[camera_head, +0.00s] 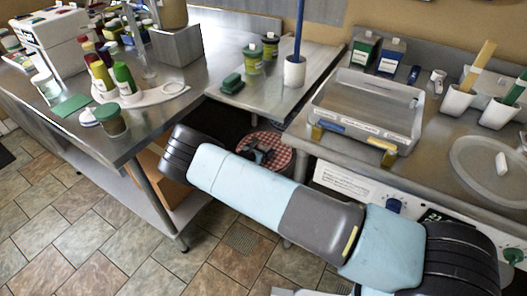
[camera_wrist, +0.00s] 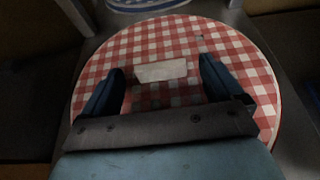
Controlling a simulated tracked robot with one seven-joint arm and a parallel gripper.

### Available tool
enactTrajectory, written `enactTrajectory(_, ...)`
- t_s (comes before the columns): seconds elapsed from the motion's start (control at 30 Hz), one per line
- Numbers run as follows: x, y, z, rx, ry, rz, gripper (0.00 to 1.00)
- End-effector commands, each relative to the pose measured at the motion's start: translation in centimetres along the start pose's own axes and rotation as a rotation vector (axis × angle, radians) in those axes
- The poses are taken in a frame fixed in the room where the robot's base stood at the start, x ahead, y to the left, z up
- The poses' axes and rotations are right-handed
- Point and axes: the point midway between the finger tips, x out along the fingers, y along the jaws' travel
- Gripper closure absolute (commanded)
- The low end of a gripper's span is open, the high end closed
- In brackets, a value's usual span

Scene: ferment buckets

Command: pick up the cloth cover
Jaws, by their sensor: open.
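The cloth cover (camera_wrist: 180,45) is round with a red and white check and fills most of the wrist view. A small pale rectangular patch, perhaps a label, lies on it. In the head view the cloth cover (camera_head: 277,142) shows low in the gap between the counters, partly hidden by my arm. My gripper (camera_wrist: 162,70) is open, its two dark blue fingers spread over the cloth with nothing held between them. It also shows in the head view as a small dark gripper (camera_head: 258,152) over the cloth. I cannot tell whether the fingertips touch the cloth.
A blue and white striped item (camera_wrist: 145,4) sits just beyond the cloth. A metal counter (camera_head: 150,110) stands at left, and a counter with a grey tray (camera_head: 365,110) at right. A white pot (camera_head: 295,72) with a blue handle stands behind. The tiled floor at lower left is clear.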

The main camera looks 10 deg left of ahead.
Motion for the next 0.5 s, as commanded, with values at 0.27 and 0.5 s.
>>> enactTrajectory(0.27, 0.36, -0.05, 0.04, 0.001, 0.001, -0.001, 0.09)
enactTrajectory(0.5, 0.38, -0.10, 0.05, 0.001, 0.001, -0.002, 0.32)
